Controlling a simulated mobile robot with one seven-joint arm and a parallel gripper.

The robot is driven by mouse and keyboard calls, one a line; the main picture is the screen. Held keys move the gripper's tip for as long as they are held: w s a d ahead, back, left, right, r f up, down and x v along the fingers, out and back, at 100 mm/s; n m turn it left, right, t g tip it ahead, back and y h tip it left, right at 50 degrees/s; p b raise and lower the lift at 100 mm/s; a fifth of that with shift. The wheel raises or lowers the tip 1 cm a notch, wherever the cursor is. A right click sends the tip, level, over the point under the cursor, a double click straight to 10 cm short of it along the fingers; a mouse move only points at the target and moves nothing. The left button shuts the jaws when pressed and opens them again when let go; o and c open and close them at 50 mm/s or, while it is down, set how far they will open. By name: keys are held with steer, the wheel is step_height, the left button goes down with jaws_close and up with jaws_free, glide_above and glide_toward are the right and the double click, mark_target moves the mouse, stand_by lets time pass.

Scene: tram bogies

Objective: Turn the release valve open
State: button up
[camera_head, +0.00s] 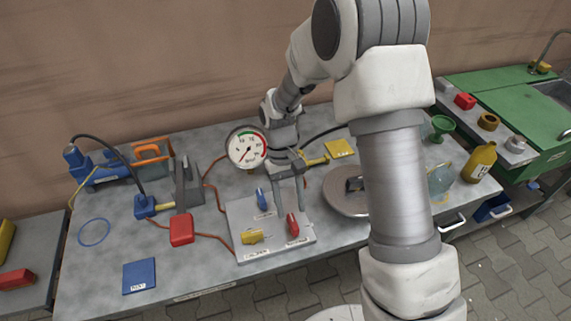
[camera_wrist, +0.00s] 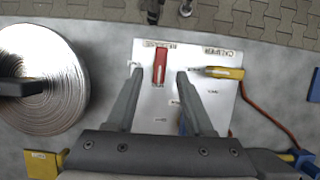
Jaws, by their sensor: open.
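A pale valve board (camera_head: 280,241) lies on the workbench and carries a red lever (camera_head: 292,224), a yellow lever (camera_head: 252,237) and a blue lever (camera_head: 262,199). In the wrist view, the red lever (camera_wrist: 160,67) shows between the open fingertips (camera_wrist: 158,72), apparently not gripped. The yellow lever (camera_wrist: 223,73) lies right of the fingers, and the blue lever (camera_wrist: 183,127) is mostly hidden behind one finger.
A round pressure gauge (camera_head: 246,147) stands behind the board. A red pedal-like block (camera_head: 182,229) and hoses lie to the left, with a blue pad (camera_head: 139,276) in front. A coiled metal disc (camera_head: 345,190) sits close right, partly behind my arm.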

steer(key=p+v, duration=0.1)
steer(key=v, duration=1.2)
steer(key=shift+r, duration=0.15)
steer(key=shift+w+a, duration=0.1)
steer(key=s+d+r+m+t+p, duration=0.1)
steer(key=s+d+r+t, duration=0.15)
steer(key=r, duration=0.35)
steer(key=s+d+r+t+p, duration=0.1)
steer(key=s+d+r+t, duration=0.1)
steer(key=s+d+r, duration=0.35)
steer(key=s+d+r+m+t, duration=0.1)
steer(key=s+d+r+t, duration=0.1)
steer(key=s, duration=0.3)
steer(key=s+d+r+m+t+y, duration=0.1)
steer(key=s+d+r+t, duration=0.1)
steer(key=s, duration=0.4)
steer(key=shift+d+r+t+p, duration=0.35)
steer(key=shift+r+t, duration=0.3)
steer(key=shift+r, duration=0.2)
steer(key=shift+a, duration=0.15)
